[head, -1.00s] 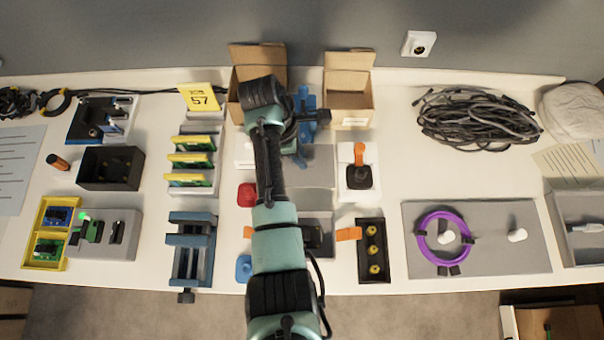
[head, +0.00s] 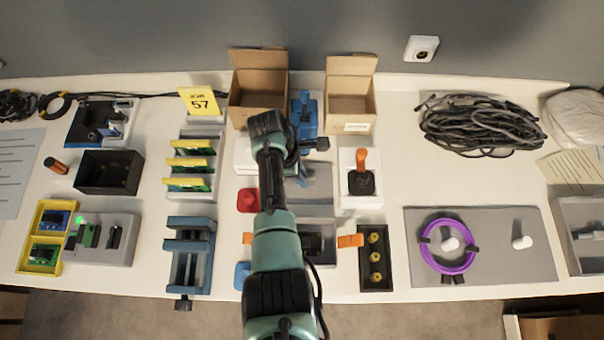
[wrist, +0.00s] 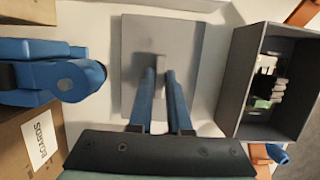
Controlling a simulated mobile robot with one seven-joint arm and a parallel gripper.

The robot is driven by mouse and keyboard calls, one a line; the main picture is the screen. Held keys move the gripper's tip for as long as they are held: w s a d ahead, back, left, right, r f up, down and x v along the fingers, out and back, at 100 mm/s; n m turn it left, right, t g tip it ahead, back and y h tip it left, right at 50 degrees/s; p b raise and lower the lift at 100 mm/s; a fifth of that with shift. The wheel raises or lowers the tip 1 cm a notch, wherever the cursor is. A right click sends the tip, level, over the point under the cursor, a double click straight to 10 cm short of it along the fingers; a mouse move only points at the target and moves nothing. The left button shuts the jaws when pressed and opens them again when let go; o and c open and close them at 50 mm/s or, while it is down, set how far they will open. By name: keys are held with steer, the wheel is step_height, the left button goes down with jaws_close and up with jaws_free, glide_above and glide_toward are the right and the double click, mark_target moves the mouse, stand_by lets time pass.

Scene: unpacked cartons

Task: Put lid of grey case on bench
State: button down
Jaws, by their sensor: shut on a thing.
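My gripper (wrist: 162,82) is shut on the small upright handle of the flat grey lid (wrist: 187,50) in the wrist view. The lid (head: 317,182) also shows in the head view, partly behind my arm, behind the grey case. I cannot tell whether the lid touches the bench (head: 402,130). The grey case (wrist: 240,75) is open, to the right of the lid in the wrist view, with dark, pale and green items inside. The case (head: 328,240) is partly hidden by my arm in the head view, with orange clips at its sides.
A blue clamp-like tool (wrist: 55,75) stands close to the lid's left in the wrist view, near a cardboard carton (wrist: 33,140). In the head view, a white holder with an orange-handled switch (head: 362,200) is right of the lid. Free bench lies further right.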

steer(key=c, duration=0.9)
jaws_free()
steer(key=shift+f, duration=0.1)
steer(key=shift+o, duration=0.2)
steer(key=p+v, duration=0.2)
steer(key=v, duration=1)
steer(key=w+r+m+t+y, duration=0.1)
steer(key=w+r+m+t, duration=0.2)
steer(key=w+r+t, duration=0.5)
steer(key=w+r+m+t+y, duration=0.1)
steer(key=w+r+m, duration=0.3)
steer(key=r, duration=0.8)
step_height(320, 180, up, 17)
steer(key=w+m+t+y, duration=0.1)
steer(key=m+t, duration=0.2)
steer(key=t, duration=0.4)
steer(key=s+d+r+m+t, duration=0.1)
steer(key=s+r+m+t, duration=0.1)
steer(key=s+r, duration=0.4)
steer(key=s+d+r+m+t, duration=0.1)
steer(key=s+r+m+t, duration=0.2)
steer(key=r, duration=1)
steer(key=s+d+r+m+t, duration=0.1)
steer(key=s+r+m+t, duration=0.2)
steer(key=s+r+t, duration=0.3)
steer(key=s+r, duration=0.4)
steer(key=s, duration=0.1)
steer(key=shift+s+d, duration=0.15)
steer(key=shift+d, duration=0.2)
